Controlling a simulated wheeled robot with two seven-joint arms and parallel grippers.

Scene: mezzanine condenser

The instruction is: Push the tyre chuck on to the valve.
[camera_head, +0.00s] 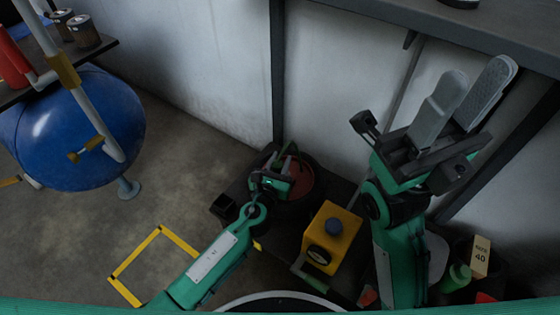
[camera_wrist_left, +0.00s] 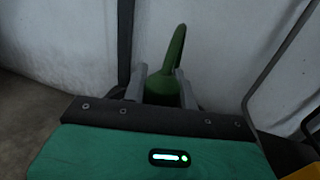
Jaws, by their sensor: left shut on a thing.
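My left gripper (camera_head: 284,166) is shut on a green thing with a curved, tapering upper part (camera_wrist_left: 178,60), which rises between its two grey fingers in the left wrist view. I cannot tell whether this green thing is the tyre chuck. A round dark red thing (camera_head: 304,178) lies just right of the left gripper, partly hidden by it. I cannot make out a valve in either view. My right gripper (camera_head: 475,78) is raised at the right of the head view, its two grey fingers apart and nothing visible between them.
A yellow box-like can with a dark cap (camera_head: 324,246) stands right of my left forearm. A blue tank (camera_head: 85,130) and white pipe (camera_head: 95,115) are at the left. A yellow outline (camera_head: 128,265) marks the floor. A tag reading 40 (camera_head: 480,257) is at lower right.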

